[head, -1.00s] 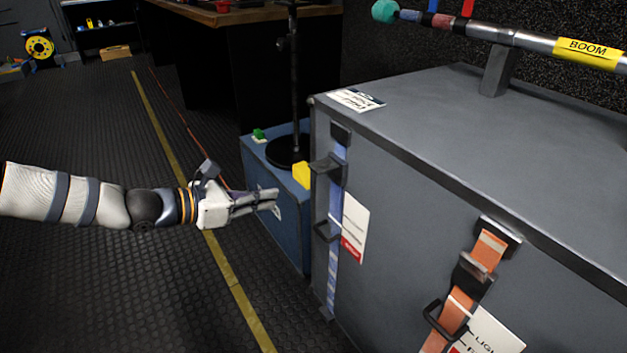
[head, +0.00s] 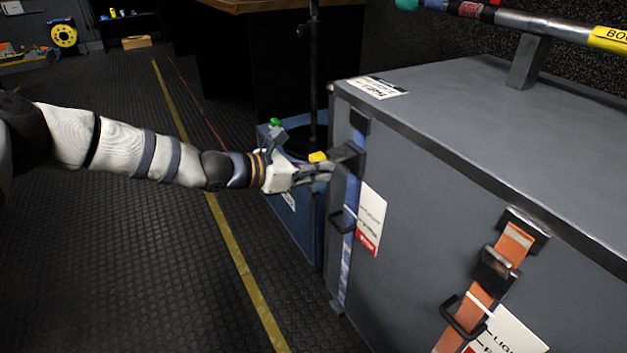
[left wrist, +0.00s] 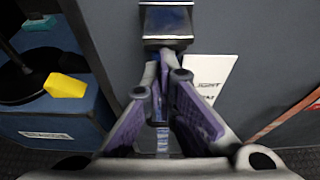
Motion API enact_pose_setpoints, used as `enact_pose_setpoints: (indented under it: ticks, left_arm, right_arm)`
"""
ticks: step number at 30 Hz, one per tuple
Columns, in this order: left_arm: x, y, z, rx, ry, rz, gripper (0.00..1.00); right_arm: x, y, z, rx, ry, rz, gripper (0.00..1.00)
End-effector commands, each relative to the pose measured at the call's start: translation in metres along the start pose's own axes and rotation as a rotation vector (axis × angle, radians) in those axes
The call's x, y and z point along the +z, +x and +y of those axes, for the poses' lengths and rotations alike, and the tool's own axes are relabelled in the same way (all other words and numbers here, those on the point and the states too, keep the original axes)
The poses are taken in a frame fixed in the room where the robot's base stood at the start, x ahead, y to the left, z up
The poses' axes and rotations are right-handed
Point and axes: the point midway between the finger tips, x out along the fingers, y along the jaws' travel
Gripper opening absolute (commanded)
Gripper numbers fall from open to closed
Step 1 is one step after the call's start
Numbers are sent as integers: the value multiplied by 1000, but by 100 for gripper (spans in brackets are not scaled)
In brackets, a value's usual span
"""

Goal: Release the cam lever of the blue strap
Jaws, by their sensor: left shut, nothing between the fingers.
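The blue strap (head: 347,250) runs down the front of the grey case near its left corner. Its dark cam buckle with lever (head: 349,156) sits high on the strap; in the left wrist view the buckle (left wrist: 166,24) is just beyond my fingertips. My left gripper (head: 331,170) is shut and empty, its tips at or just short of the buckle's lower left side; contact cannot be told. In the left wrist view the shut fingers (left wrist: 163,62) cover part of the strap below the buckle. My right gripper is not in view.
The grey case (head: 430,190) also carries an orange strap (head: 478,300) with its own buckle to the right. A white tag (head: 370,218) hangs beside the blue strap. A blue box (head: 300,222) with a yellow block stands behind my gripper. The floor at left is open.

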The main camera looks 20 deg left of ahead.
Motion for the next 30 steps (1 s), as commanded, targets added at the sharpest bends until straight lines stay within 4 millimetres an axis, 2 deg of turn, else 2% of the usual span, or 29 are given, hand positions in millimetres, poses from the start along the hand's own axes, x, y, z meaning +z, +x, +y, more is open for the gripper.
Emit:
enact_pose_setpoints:
  ticks: [3,14,30]
  left_arm:
    - [5,-2,0,-1,0,0,0]
    - [6,-2,0,-1,0,4,0]
    - [13,-9,-2,-2,2,100,0]
  right_arm:
    - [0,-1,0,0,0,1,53]
    - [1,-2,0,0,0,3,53]
    - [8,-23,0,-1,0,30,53]
